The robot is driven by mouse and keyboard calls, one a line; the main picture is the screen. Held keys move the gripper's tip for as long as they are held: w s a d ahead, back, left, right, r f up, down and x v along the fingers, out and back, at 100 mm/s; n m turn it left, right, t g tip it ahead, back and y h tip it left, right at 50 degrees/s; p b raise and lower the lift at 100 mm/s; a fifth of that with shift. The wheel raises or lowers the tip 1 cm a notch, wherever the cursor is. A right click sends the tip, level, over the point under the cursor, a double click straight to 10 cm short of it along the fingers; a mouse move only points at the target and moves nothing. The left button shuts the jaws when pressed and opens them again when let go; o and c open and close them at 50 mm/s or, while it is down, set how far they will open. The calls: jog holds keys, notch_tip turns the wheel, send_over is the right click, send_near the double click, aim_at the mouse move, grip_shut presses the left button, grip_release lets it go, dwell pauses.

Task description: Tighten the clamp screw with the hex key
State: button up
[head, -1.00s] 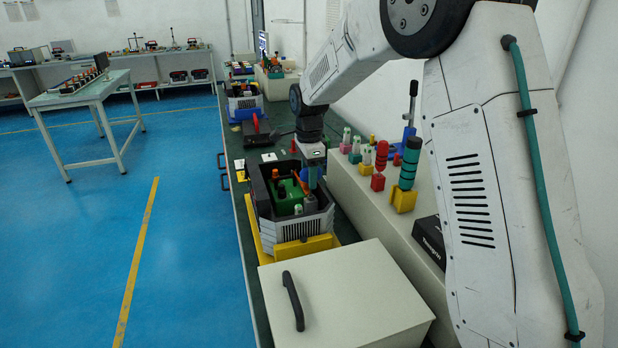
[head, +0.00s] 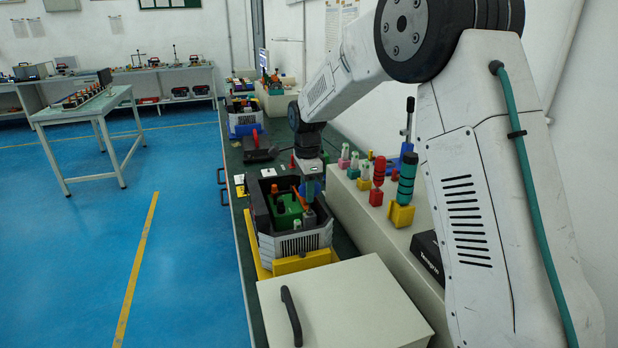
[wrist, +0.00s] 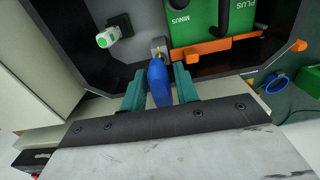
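My gripper (wrist: 159,88) has teal fingers on both sides of a blue handle, which I take to be the hex key (wrist: 158,82). It is shut on this handle. The handle's far end is at a small grey clamp piece (wrist: 158,48) beside an orange bar (wrist: 215,47). The screw itself and the key's tip are too small to make out, so I cannot tell whether they are engaged. The orange bar lies along a green block (wrist: 205,22) marked MINUS and PLUS. In the head view my gripper (head: 309,185) is over the right side of the grey tray (head: 300,243).
A white-green plug (wrist: 112,37) stands inside the tray at left. A blue ring (wrist: 277,83) lies outside it. In the head view a lidded box (head: 345,305) stands in front, and a ledge with coloured tools (head: 402,190) runs along the right.

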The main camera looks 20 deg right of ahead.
jog(key=shift+f, duration=1.25)
grip_shut()
jog(key=shift+m, duration=1.2)
jog(key=c, duration=0.5)
grip_release()
jog(key=shift+c, duration=0.2)
grip_shut()
